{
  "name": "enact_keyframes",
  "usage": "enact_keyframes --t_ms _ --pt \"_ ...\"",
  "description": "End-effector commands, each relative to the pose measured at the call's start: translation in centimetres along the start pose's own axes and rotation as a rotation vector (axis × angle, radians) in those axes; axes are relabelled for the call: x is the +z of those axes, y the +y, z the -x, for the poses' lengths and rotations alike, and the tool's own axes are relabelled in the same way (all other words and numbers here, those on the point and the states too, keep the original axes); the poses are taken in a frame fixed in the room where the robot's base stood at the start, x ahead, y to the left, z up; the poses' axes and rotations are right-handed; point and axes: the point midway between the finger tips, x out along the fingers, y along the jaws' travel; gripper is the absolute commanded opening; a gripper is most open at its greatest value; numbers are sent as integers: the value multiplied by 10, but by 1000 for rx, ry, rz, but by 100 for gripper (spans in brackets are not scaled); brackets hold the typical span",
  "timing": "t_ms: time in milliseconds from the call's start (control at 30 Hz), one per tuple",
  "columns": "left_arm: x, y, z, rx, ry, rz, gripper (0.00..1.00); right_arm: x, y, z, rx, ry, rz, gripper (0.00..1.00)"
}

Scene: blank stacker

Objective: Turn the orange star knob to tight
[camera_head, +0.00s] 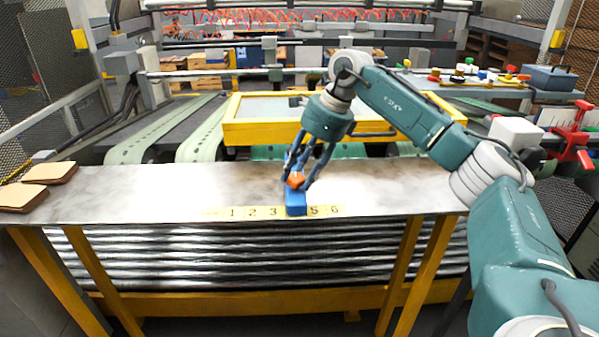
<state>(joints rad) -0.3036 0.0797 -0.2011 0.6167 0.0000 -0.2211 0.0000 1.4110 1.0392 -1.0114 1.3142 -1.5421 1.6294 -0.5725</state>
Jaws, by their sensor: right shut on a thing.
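The orange star knob (297,179) sits on top of a small blue block (296,204) at the front edge of the metal table. My right gripper (298,183) reaches down from above and is shut on the knob, its blue fingers on either side of it. The fingers hide part of the knob, and I cannot read how tight it is. The blue block stands over the number strip (250,212), between the 3 and the 5. My left gripper is not in view.
The metal table top (150,190) is mostly clear. Brown stacked pads (30,195) lie at its far left. A yellow-framed panel (250,132) stands behind the knob. A red clamp-like device (575,135) and a blue toolbox (550,78) are at the right.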

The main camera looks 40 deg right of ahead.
Motion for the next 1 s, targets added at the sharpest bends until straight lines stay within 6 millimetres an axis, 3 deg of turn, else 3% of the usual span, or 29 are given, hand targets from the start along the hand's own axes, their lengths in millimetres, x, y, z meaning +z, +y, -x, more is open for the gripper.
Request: enact_keyframes --t_ms 267,1000 --pt "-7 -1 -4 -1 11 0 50 0 1 0 -61 -3 -137 11" --pt "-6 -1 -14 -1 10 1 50 5 7 -1 -325 -7 -773 11"
